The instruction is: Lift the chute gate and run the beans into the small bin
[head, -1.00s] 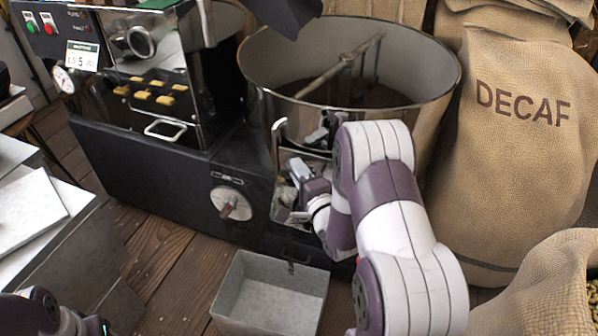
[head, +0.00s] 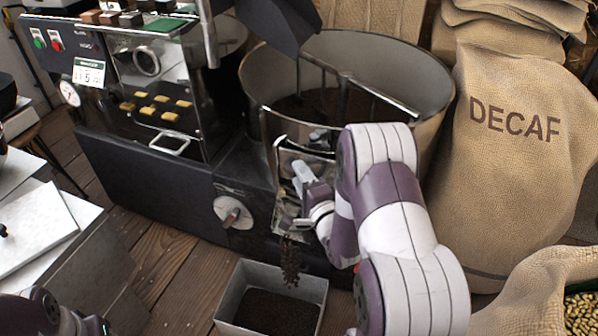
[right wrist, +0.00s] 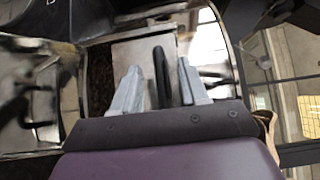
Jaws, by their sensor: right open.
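The small bin (head: 222,309) is an open grey metal box on the floor below the chute, with dark beans (head: 264,310) covering its bottom. A stream of dark beans (head: 290,262) falls from the chute mouth (head: 285,218) into it. My right gripper (head: 303,172) is in front of the chute on the drum's front. In the right wrist view, its two grey fingers (right wrist: 158,88) stand apart, on either side of a dark upright handle (right wrist: 161,72) in front of the pale metal gate plate (right wrist: 128,58). My right forearm hides part of the chute's right side.
The round cooling drum (head: 437,122) with dark beans stands above the chute. The black roaster (head: 140,155) is at left, with a round knob (head: 232,212). A DECAF sack (head: 500,170) stands close to my right arm. Plank floor (head: 180,285) is clear left of the bin.

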